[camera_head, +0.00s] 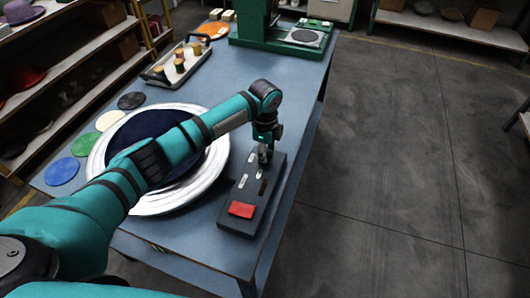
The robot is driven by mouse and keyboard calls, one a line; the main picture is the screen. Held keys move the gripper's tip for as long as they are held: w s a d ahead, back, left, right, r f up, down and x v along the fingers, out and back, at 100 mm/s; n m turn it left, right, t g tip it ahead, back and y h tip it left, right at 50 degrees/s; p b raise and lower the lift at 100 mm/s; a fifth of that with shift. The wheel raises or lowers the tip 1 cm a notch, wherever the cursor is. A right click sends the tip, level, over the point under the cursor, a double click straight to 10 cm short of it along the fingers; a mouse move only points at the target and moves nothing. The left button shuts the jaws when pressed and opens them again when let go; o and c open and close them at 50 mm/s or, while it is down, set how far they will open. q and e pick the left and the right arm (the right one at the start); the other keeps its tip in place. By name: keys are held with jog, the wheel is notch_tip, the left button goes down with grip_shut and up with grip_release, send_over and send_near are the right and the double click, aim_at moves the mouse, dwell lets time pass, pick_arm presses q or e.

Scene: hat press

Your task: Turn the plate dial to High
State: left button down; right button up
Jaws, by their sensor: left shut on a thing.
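A dark control box (237,193) lies on the blue table near its right edge. It has a red button (242,209) at its near end and small light labels and slots on its top. My left arm reaches over from the left, and my left gripper (263,158) points down at the far part of the box. It is shut on the plate dial there. The fingers hide the dial, so I cannot read its setting. My right gripper is not in view.
A large white round plate with a dark blue disc (128,136) lies left of the box, partly under my arm. Several coloured discs lie along the left edge. A tray of cylinders (164,73) and a green press (250,30) stand farther back. Grey floor is open on the right.

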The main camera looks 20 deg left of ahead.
pick_arm(q)
jog(key=shift+r+n+p, duration=0.15)
jog(key=shift+n+p, duration=0.35)
jog(key=shift+p, duration=0.2)
jog(key=n+p, duration=0.4)
jog(key=shift+r, duration=0.1)
jog(key=n+p, duration=0.2)
jog(key=shift+n+p, duration=0.3)
jog(key=n+p, duration=0.3)
jog(key=n, duration=0.2)
jog(key=shift+d+n, duration=0.1)
jog(key=shift+n, duration=0.2)
jog(key=n+p, duration=0.2)
jog(key=n, duration=0.2)
jog(key=shift+n, duration=0.3)
jog(key=shift+w+p, duration=0.1)
jog(key=shift+p, duration=0.2)
jog(key=c, duration=1.4)
grip_release()
jog(key=shift+f, duration=0.2)
jog(key=shift+o, duration=0.2)
jog(key=shift+r, duration=0.1)
